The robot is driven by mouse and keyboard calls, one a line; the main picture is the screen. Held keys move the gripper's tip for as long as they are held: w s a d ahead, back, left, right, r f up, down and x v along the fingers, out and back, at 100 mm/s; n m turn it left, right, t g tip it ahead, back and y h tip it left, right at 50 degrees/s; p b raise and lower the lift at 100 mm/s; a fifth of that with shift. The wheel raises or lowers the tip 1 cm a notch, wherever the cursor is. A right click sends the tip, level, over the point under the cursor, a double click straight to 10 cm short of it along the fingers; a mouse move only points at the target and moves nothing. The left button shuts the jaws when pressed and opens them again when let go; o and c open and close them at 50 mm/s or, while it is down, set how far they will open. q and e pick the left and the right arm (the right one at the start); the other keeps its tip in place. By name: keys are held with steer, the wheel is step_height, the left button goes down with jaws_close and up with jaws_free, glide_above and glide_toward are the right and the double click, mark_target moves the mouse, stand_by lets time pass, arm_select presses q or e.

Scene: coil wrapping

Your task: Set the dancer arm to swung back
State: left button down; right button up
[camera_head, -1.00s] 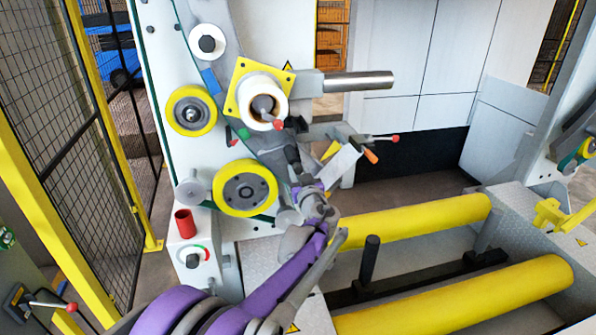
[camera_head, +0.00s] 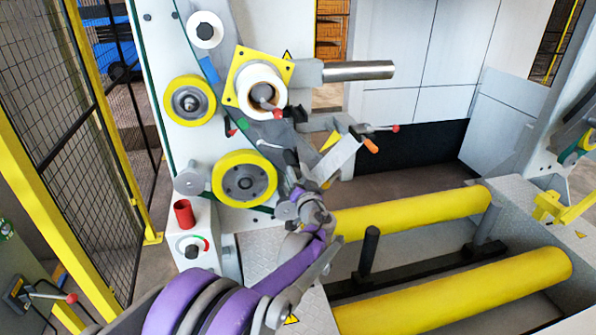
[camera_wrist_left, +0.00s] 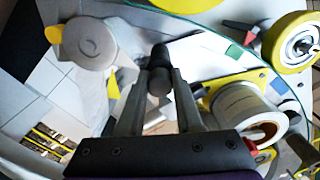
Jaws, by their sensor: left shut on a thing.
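In the left wrist view, the two fingers of my left gripper (camera_wrist_left: 160,82) are shut on a black rounded knob (camera_wrist_left: 159,62), which sits between their tips. In the head view my purple and grey left arm reaches up from the bottom left, and the left gripper (camera_head: 292,170) is at the machine's front, just right of the lower yellow roller (camera_head: 244,178). A long grey arm-like plate (camera_head: 240,105) slants down the panel behind the rollers; I cannot tell for sure whether it is the dancer arm. The knob's mount is partly hidden by the gripper. My right gripper is not in view.
A film roll on a yellow square plate (camera_head: 236,92) sits just above the gripper, also in the left wrist view (camera_wrist_left: 245,108). Two yellow floor rollers (camera_head: 430,212) lie at lower right. A mesh fence (camera_head: 50,90) stands left.

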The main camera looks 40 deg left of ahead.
arm_select(q)
steer(key=s+a+f+m+b, duration=0.3)
steer(key=s+a+f+m, duration=0.2)
steer(key=m, duration=0.9)
steer(key=shift+s+f+b, duration=0.25)
steer(key=shift+s+b, duration=0.1)
steer(key=shift+s, duration=0.35)
steer(key=c, duration=0.6)
jaws_free()
steer(key=shift+s+a, duration=0.1)
steer(key=v, duration=1)
steer(key=shift+s+d, duration=0.2)
steer(key=shift+d, duration=0.15)
